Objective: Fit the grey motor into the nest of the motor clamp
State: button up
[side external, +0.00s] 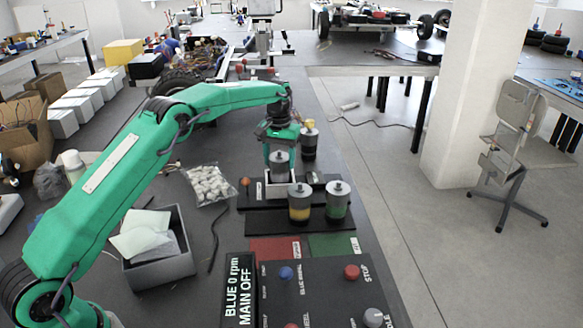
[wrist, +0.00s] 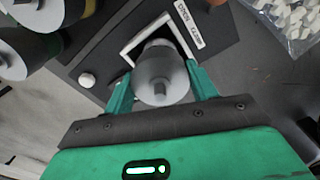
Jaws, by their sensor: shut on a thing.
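The grey motor (side external: 279,163) is a grey cylinder with a shaft on top, upright in my gripper (side external: 280,153). My gripper is shut on it, with one green finger on each side in the wrist view (wrist: 161,88). The motor also shows there from above (wrist: 158,72).
A yellow-banded motor (side external: 300,204) and a green-banded motor (side external: 338,201) stand close in front of the clamp. Another motor (side external: 309,141) stands behind. An orange-knobbed lever (side external: 246,183) is left of the clamp. A bag of white parts (side external: 208,184), a grey bin (side external: 160,263) and a control panel (side external: 310,290) lie nearby.

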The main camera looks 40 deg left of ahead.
jog(key=shift+f, duration=0.4)
jog(key=shift+f, duration=0.1)
jog(key=o, duration=1.7)
jog(key=shift+f, duration=0.2)
jog(key=shift+r, duration=0.2)
notch_tip(320, 180, up, 11)
jog(key=shift+r, duration=0.4)
jog(key=shift+r, duration=0.15)
